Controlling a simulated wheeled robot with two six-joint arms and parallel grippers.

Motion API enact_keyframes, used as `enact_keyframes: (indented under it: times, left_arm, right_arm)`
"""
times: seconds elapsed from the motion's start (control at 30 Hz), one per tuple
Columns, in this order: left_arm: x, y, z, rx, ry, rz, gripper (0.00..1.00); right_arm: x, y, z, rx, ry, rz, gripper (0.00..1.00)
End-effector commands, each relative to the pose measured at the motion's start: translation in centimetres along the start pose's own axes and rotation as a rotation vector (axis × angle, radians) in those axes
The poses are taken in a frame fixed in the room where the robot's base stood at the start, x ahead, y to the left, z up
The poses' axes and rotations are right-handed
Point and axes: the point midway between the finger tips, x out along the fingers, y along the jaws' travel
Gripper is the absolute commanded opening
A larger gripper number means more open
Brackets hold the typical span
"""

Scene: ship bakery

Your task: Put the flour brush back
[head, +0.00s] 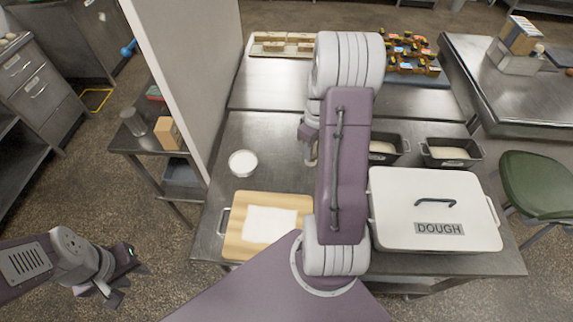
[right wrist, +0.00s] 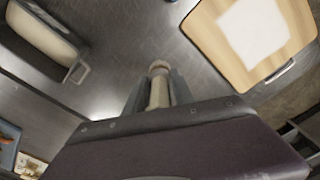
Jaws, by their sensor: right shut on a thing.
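My right gripper (right wrist: 157,92) is shut on a pale, roughly cylindrical object with a darker end, which looks like the flour brush (right wrist: 159,88), in the right wrist view. It is over the bare steel table. In the head view my right arm hides most of this gripper and the brush; only a small part shows left of the arm. My left gripper (head: 116,283) is open and empty, low at the left over the floor, away from the table. I cannot make out a holder for the brush.
The steel table (head: 262,135) bears a floured wooden board (head: 236,240), a white bowl (head: 243,163), a lidded DOUGH box (head: 425,190) and loaf tins (head: 452,152). Pastries stand behind. A pale partition (head: 190,70) edges the table's left side. Bare steel lies around the bowl.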

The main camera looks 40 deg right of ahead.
Motion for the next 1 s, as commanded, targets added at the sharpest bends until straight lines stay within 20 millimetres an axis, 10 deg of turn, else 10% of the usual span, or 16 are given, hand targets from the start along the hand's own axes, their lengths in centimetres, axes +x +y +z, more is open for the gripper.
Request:
enact_keyframes:
  times: [0.33,1.0]
  left_arm:
    - [-1.8,0.0,-0.2,0.0,0.0,0.0,0.33]
    - [-2.6,0.1,-0.3,0.0,0.0,0.0,0.33]
  right_arm:
    - [4.5,-2.9,-7.3,-0.002,-0.001,-0.001,0.0]
    - [9.0,-3.0,-7.7,0.0,0.001,0.001,0.0]
